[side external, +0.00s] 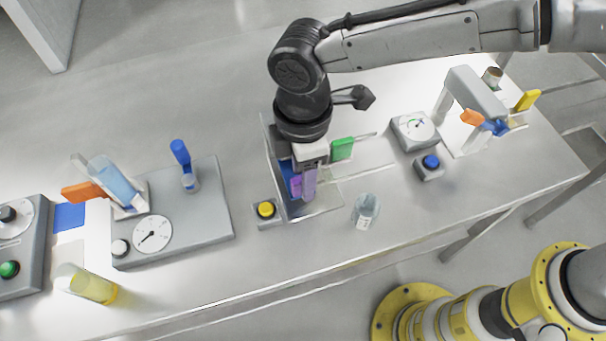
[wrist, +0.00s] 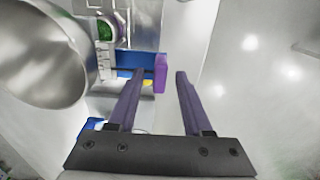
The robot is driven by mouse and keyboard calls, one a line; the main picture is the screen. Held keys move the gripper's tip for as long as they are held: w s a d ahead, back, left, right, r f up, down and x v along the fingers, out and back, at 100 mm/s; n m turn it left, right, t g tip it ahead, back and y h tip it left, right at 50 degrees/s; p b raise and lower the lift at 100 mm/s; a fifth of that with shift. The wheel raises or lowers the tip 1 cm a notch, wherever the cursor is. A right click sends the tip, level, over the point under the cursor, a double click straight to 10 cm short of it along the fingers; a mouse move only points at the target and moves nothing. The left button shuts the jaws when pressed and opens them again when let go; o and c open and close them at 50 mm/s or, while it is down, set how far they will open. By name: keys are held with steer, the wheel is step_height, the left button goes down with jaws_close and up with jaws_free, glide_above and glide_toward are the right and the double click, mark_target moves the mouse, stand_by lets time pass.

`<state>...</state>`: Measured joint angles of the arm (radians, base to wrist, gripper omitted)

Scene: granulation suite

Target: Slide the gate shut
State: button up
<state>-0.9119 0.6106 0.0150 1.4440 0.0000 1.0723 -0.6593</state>
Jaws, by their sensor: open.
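A blue plate with a purple upright handle is the likely gate; in the wrist view the blue plate (wrist: 128,60) runs left from the purple handle (wrist: 161,74). My gripper (wrist: 158,84) is open, and the handle shows between its two dark fingers, with gaps on both sides. I cannot tell how deep it sits between them. In the side external view my gripper (side external: 309,190) points down at the upright metal station, and the blue plate (side external: 285,172) is partly hidden behind it. How far open the gate is cannot be told.
A green tab (side external: 342,149) on the station is close to my gripper's right. A yellow button box (side external: 266,210) and a clear cup (side external: 366,211) stand nearby. A dial box (side external: 414,130) and blue button (side external: 431,163) are right; a gauge panel (side external: 207,222) is left.

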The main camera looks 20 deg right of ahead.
steer(key=shift+f, duration=0.8)
jaws_close()
steer(key=shift+r, duration=0.1)
stand_by(0.8)
